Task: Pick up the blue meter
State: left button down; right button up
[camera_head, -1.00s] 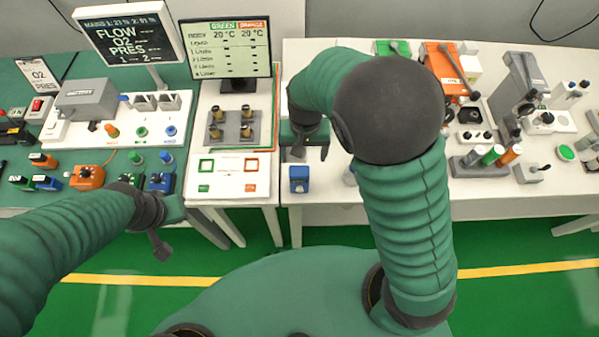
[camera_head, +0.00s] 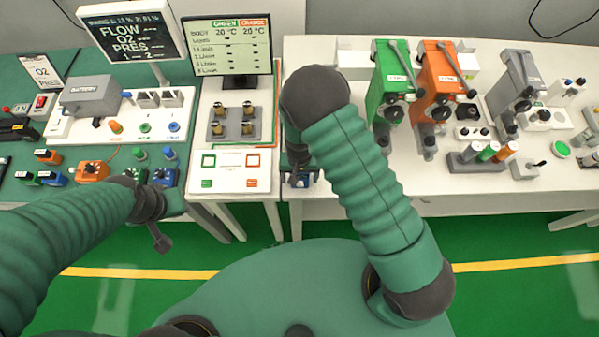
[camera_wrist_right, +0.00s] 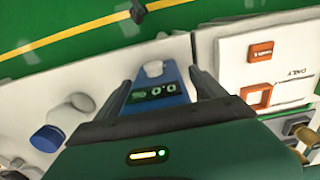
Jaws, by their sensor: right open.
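The blue meter (camera_wrist_right: 158,90) with a small display panel and a white knob stands on the white table, seen in the right wrist view. In the head view only a small part of it (camera_head: 299,181) shows below my right gripper. My right gripper (camera_wrist_right: 160,80) is open, with one finger on each side of the meter; I cannot tell whether they touch it. My left gripper (camera_head: 159,236) hangs in front of the left table's edge, away from the meter; its fingers are too unclear to judge.
A white panel with green and orange squares (camera_head: 229,173) lies to the left. Green (camera_head: 388,95) and orange (camera_head: 437,85) devices stand at the right. The left table (camera_head: 20,190) holds several small coloured boxes.

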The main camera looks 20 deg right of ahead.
grip_shut()
dwell(0.5)
